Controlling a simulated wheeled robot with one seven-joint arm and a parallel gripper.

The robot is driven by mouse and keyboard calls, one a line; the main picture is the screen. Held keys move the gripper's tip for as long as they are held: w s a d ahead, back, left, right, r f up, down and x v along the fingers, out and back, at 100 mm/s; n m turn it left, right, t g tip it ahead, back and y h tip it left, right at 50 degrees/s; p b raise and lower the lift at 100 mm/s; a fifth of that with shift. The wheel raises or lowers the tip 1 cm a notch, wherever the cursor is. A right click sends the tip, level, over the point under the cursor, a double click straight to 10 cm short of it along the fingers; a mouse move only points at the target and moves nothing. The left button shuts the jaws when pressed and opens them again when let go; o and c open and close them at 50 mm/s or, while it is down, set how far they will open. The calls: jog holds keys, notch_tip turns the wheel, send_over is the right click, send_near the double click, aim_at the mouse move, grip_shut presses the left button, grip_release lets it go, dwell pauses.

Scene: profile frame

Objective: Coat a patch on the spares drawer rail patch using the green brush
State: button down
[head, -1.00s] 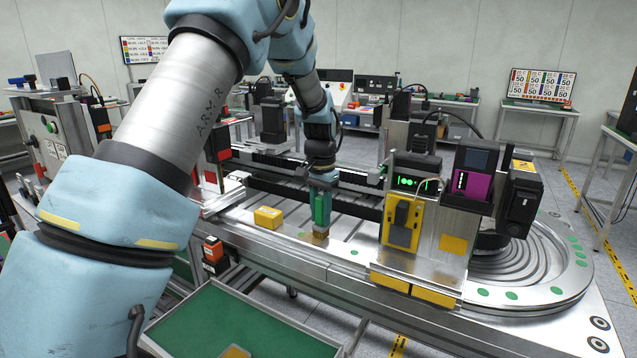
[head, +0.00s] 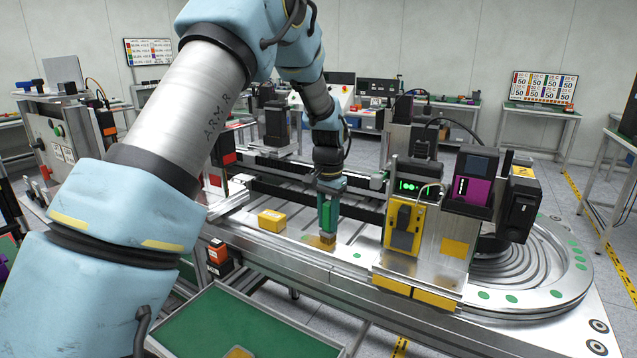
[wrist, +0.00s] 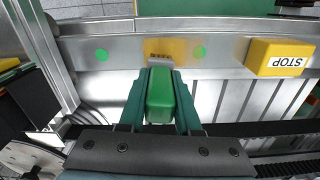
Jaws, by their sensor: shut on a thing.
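My gripper (head: 328,212) is shut on the green brush (wrist: 161,95), which points down at the metal rail. The brush's brown bristle end (head: 328,243) is at the rail surface; I cannot tell for certain whether it touches. A yellowish translucent patch (wrist: 172,47) lies on the rail between two green dots, at the bristle tip. In the head view it shows around the bristles (head: 314,242). The bristle tip overlaps part of the patch in the wrist view.
A yellow STOP box (wrist: 281,57) sits on the rail, left of the brush in the head view (head: 271,220). A yellow device (head: 404,225) on a metal bracket stands to the right. A green-lined tray (head: 235,325) lies in front, below the rail.

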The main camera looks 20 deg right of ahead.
aim_at(329, 202)
notch_tip(329, 202, up, 3)
jog(key=shift+d+r+p, duration=0.1)
jog(key=shift+r+p, duration=0.1)
jog(key=shift+p, duration=0.65)
jog(key=shift+w+d+r+p, duration=0.1)
jog(key=shift+w+r+p, duration=0.05)
jog(key=shift+r+p, duration=1.35)
jog(key=shift+r, duration=0.95)
